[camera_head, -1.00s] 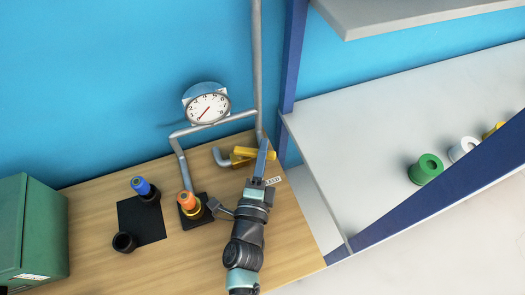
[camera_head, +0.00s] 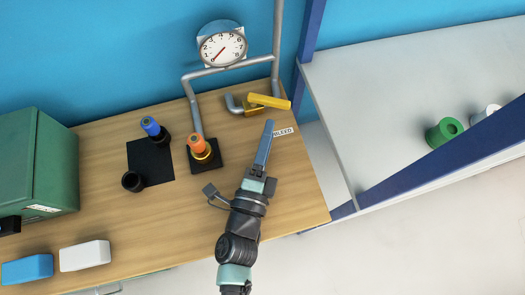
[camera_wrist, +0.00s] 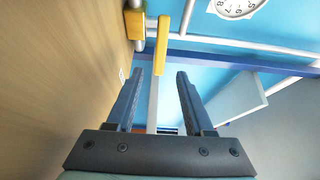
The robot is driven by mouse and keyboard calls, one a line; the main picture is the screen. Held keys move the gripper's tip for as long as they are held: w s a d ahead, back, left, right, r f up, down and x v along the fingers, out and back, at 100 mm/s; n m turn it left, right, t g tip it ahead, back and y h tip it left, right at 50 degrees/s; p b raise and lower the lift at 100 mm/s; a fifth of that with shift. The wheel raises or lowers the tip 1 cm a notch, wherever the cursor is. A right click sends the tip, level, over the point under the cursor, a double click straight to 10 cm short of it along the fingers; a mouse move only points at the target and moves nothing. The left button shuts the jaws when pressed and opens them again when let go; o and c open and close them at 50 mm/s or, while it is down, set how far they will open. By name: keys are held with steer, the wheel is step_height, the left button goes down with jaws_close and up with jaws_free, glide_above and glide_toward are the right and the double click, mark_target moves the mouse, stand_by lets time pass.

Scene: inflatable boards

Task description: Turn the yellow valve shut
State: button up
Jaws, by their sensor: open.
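The yellow valve (camera_head: 268,102) has a long yellow handle and a yellow body on a grey pipe at the back right of the wooden table. Its handle points to the right in the head view. My gripper (camera_head: 268,124) is just in front of the valve, apart from it. In the wrist view my gripper (camera_wrist: 160,75) has its two fingers spread with nothing between them. The valve handle (camera_wrist: 162,45) shows beyond the fingertips there, near the middle. A label reading BLEED (camera_head: 284,132) lies on the table right of my gripper.
A round gauge (camera_head: 223,48) sits above the pipe. An orange-topped fitting (camera_head: 198,145) and a blue-topped piece (camera_head: 150,127) stand left of my arm. A green box (camera_head: 45,160), a white block (camera_head: 85,256) and a blue block (camera_head: 27,269) are at left. A grey shelf (camera_head: 400,90) is at right.

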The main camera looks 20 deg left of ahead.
steer(key=shift+s, duration=2.15)
